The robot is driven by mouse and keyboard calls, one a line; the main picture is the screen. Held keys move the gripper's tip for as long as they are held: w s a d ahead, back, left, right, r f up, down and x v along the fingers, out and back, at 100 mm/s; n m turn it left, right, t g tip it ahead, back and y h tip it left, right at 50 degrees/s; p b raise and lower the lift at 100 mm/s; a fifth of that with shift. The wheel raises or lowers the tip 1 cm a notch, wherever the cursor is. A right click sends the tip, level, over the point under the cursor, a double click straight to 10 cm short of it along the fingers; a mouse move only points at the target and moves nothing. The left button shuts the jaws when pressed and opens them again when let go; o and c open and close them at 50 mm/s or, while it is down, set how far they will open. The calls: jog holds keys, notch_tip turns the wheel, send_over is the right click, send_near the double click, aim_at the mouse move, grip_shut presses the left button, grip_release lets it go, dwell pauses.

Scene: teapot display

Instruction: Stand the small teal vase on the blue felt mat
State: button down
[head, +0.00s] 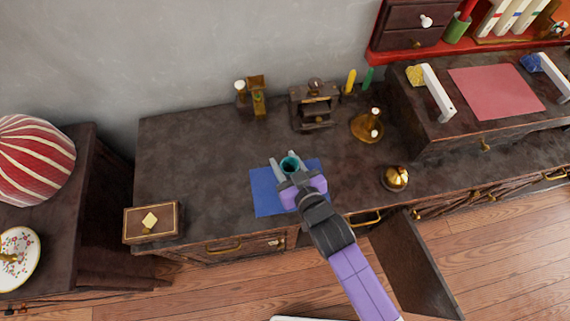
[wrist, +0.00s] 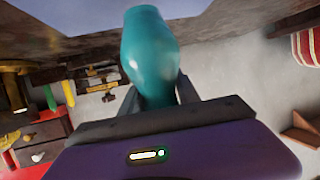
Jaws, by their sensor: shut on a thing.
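The small teal vase (head: 290,165) is between the fingers of my gripper (head: 288,162), over the blue felt mat (head: 268,196) in the head view. In the wrist view the vase (wrist: 152,55) stands out from between the two grey fingers, which are shut on it. The mat lies flat on the dark cabinet top, partly hidden by my gripper. I cannot tell whether the base of the vase touches the mat.
A brass bell (head: 395,178) and a brass candle holder (head: 367,126) stand to the right. A small dark machine (head: 314,106) is behind. A box (head: 152,222) sits at the front left. The cabinet top (head: 190,150) left of the mat is clear. A cabinet door (head: 415,262) hangs open below.

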jog(key=shift+f, duration=1)
jog(key=shift+f, duration=0.1)
jog(key=c, duration=0.9)
grip_release()
jog(key=shift+r, duration=0.2)
jog(key=shift+s+d, duration=0.25)
jog(key=shift+d, duration=0.05)
jog(key=v, duration=1.1)
jog(key=shift+s+a+r, duration=0.1)
jog(key=shift+s, duration=0.1)
